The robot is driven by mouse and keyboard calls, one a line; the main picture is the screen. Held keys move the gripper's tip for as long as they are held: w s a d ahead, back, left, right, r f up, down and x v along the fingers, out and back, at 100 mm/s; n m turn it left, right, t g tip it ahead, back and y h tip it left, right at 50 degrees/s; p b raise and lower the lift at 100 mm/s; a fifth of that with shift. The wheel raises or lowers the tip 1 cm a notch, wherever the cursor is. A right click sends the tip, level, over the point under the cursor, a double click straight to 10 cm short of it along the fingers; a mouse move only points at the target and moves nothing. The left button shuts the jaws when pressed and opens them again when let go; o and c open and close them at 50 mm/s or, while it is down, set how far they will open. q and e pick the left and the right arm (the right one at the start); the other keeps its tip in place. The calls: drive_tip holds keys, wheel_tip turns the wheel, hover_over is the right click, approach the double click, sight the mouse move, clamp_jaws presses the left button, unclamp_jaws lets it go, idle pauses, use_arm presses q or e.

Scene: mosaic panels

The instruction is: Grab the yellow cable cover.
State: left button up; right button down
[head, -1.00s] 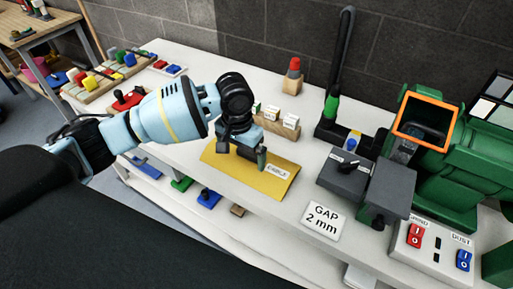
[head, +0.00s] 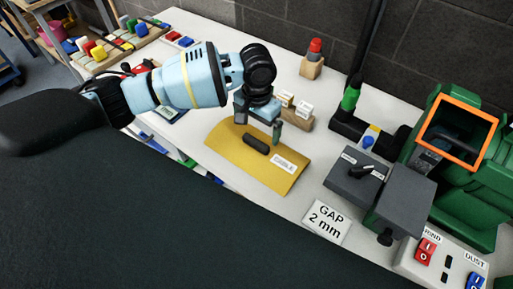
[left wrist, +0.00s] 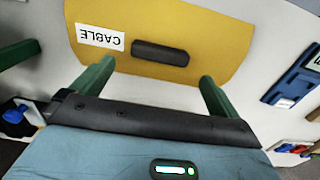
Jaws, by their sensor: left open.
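The yellow cable cover (head: 232,151) lies on the white bench top, a curved sheet with a dark bar handle (head: 256,143) and a "CABLE" label (head: 283,163). In the left wrist view the cover (left wrist: 215,25) fills the upper middle, with its dark handle (left wrist: 160,53) clear to see. My left gripper (head: 258,125) is open and empty. It hangs over the cover's far side, apart from the handle. In the left wrist view its two green fingers (left wrist: 153,80) stand wide apart, with the handle beyond and between them. My right gripper is not in view.
A "GAP 2 mm" card (head: 326,219) lies right of the cover. A grey box with a knob (head: 352,178) and a green machine (head: 470,185) stand further right. A wooden block with white tags (head: 297,115) is just behind the gripper.

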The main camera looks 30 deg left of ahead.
sight(256, 140)
use_arm(q)
drive_tip(key=shift+f, duration=0.25)
drive_tip(key=f, duration=0.4)
drive_tip(key=shift+s+f, duration=0.2)
drive_tip(key=shift+f, duration=0.05)
drive_tip(key=shift+r, duration=0.1)
drive_tip(key=c, duration=2)
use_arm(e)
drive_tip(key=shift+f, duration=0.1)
use_arm(q)
drive_tip(key=shift+r, duration=0.1)
